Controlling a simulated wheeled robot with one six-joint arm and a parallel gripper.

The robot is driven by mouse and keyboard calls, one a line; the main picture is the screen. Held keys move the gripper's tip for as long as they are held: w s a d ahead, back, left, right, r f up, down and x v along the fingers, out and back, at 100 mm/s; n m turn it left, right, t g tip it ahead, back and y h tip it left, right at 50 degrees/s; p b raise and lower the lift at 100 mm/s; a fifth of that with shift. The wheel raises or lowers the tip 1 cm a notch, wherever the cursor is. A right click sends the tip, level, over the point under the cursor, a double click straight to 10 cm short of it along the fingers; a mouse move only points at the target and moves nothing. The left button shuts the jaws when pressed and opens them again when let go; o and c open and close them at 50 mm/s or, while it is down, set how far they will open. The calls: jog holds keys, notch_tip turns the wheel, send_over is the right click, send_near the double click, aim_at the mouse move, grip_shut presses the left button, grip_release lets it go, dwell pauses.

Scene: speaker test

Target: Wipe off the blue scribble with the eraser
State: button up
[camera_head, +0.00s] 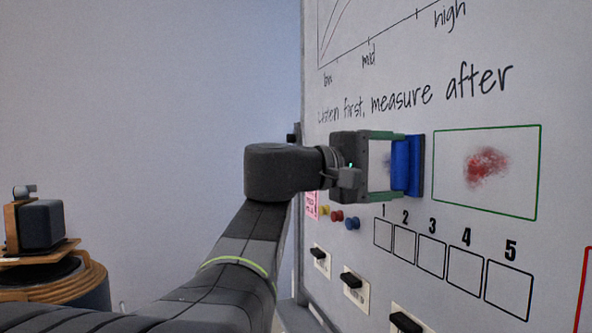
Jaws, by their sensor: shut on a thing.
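My gripper (396,166) is shut on a blue eraser (407,166), holding it upright with its dark pad side toward the whiteboard (560,90). I cannot tell whether the pad touches the board. The rest of that area is hidden behind my gripper and the eraser. A red scribble (487,167) lies inside a green-outlined box to the right of the eraser.
Below are numbered empty squares (431,257), a blue magnet (352,223), a red magnet (337,216) and several black-handled holders (350,280) sticking out from the board. Handwriting (415,95) is above. A dark speaker-like box (42,224) stands on a round wooden stand (95,280) at far left.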

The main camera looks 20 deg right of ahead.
jog(key=shift+s+f, duration=0.1)
jog(key=shift+s, duration=0.35)
jog(key=w, duration=0.3)
jog(key=w+p, duration=0.1)
jog(key=w, duration=0.6)
jog(key=shift+w+a, duration=0.35)
dwell(0.5)
jog(key=a, duration=0.6)
jog(key=shift+s, duration=0.25)
jog(key=shift+a, duration=0.1)
